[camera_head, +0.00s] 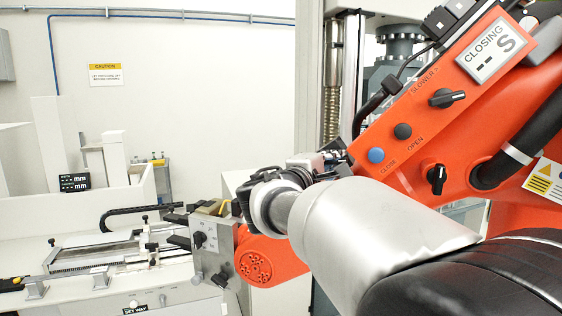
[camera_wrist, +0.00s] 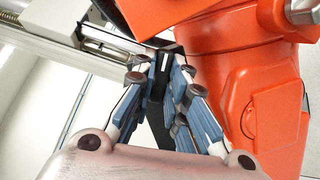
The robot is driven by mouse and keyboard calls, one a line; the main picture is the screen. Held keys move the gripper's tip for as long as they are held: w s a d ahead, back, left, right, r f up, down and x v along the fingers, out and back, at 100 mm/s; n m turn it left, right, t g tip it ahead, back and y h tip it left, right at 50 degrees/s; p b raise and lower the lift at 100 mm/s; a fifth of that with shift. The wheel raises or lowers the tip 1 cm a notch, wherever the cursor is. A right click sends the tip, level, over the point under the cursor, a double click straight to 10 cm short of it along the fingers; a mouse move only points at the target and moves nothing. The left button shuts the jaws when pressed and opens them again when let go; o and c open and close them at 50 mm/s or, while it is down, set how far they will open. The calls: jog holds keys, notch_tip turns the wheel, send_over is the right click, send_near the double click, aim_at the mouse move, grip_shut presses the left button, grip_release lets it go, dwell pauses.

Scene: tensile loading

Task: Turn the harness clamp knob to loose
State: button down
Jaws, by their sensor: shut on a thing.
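My gripper (camera_wrist: 165,62) shows in the wrist view, its blue-padded fingers drawn close together around a narrow dark part (camera_wrist: 157,108). The fingers hide most of this part, and I cannot tell for sure that it is the harness clamp knob. An orange machine body (camera_wrist: 252,90) stands right beside the fingers, on the right. In the head view, my silver and black arm reaches in front of the machine, and its wrist and the machine parts behind it hide the fingertips. No clear label or pointer of the clamp knob is visible.
The orange control panel (camera_head: 412,118) carries a blue button (camera_head: 376,155), a dark button (camera_head: 403,131) and black knobs (camera_head: 447,98) (camera_head: 437,179). A grey plate with small knobs (camera_head: 212,243) stands left of my wrist. A bench (camera_head: 95,255) lies at left.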

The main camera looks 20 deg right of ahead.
jog(key=shift+n+b, duration=0.4)
jog(key=shift+f+n+t+b, duration=0.2)
jog(key=shift+n+t+b, duration=0.1)
jog(key=shift+n+b, duration=0.65)
jog(key=n+b, duration=0.1)
jog(key=n, duration=0.2)
jog(key=shift+d+t+h+b, duration=0.1)
jog(key=shift+t+h+b, duration=0.2)
jog(key=shift+b, duration=0.05)
jog(key=n+t+b, duration=0.1)
jog(key=n, duration=0.2)
jog(key=n+t+b, duration=0.1)
jog(key=n, duration=0.3)
jog(key=shift+s+n+b, duration=0.1)
jog(key=shift+n+b, duration=0.15)
jog(key=shift+b, duration=0.15)
jog(key=n+t+y, duration=0.1)
jog(key=n, duration=0.2)
jog(key=n+t+y+b, duration=0.1)
jog(key=n, duration=0.3)
jog(key=shift+s+d+r, duration=0.1)
jog(key=shift+d, duration=0.05)
jog(key=n+y, duration=0.1)
jog(key=n, duration=0.2)
jog(key=n+y, duration=0.1)
jog(key=n, duration=0.1)
jog(key=shift+n+t, duration=0.4)
